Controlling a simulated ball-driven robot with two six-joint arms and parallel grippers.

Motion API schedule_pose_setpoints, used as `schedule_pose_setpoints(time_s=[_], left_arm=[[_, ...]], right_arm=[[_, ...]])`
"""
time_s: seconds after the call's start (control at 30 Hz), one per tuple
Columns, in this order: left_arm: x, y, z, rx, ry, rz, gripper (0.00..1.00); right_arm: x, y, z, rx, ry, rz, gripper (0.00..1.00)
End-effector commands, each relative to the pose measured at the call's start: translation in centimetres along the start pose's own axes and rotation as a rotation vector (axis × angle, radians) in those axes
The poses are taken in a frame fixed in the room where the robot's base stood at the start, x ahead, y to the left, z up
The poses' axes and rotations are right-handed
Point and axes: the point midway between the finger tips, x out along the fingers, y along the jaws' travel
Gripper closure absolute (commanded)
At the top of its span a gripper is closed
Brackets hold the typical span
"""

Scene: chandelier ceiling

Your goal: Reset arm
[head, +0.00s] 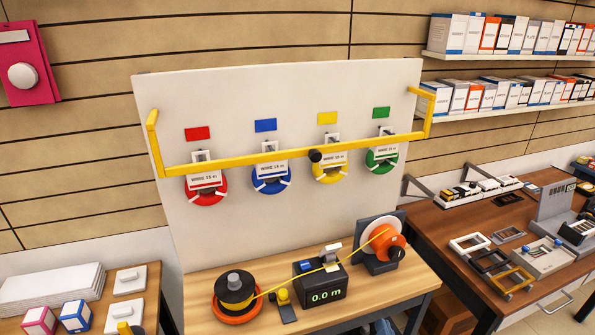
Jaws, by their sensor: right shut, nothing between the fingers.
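My right gripper (381,326) shows only in part at the bottom edge, in front of the wooden bench, low and apart from the things on it. It is shut and empty. My left gripper is not in view.

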Motion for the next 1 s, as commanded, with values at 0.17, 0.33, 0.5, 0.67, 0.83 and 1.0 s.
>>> schedule_pose_setpoints(time_s=[0.17,0.33,0.5,0.67,0.83,1.0], left_arm=[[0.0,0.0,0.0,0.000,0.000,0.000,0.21],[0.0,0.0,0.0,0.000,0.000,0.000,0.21],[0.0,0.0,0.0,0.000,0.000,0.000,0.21],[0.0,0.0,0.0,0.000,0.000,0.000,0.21],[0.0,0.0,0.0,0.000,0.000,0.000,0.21],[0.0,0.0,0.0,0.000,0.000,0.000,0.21]], right_arm=[[-7.9,0.3,-2.0,-0.313,0.108,0.035,1.00],[-14.0,-0.5,-2.6,-0.500,0.118,0.041,1.00],[-18.1,-0.3,-1.8,-0.549,0.044,0.058,1.00],[-20.0,0.2,-0.8,-0.545,-0.012,0.078,1.00],[-20.6,0.4,-0.5,-0.542,-0.027,0.084,1.00],[-20.5,0.4,-0.5,-0.541,-0.027,0.084,1.00]])
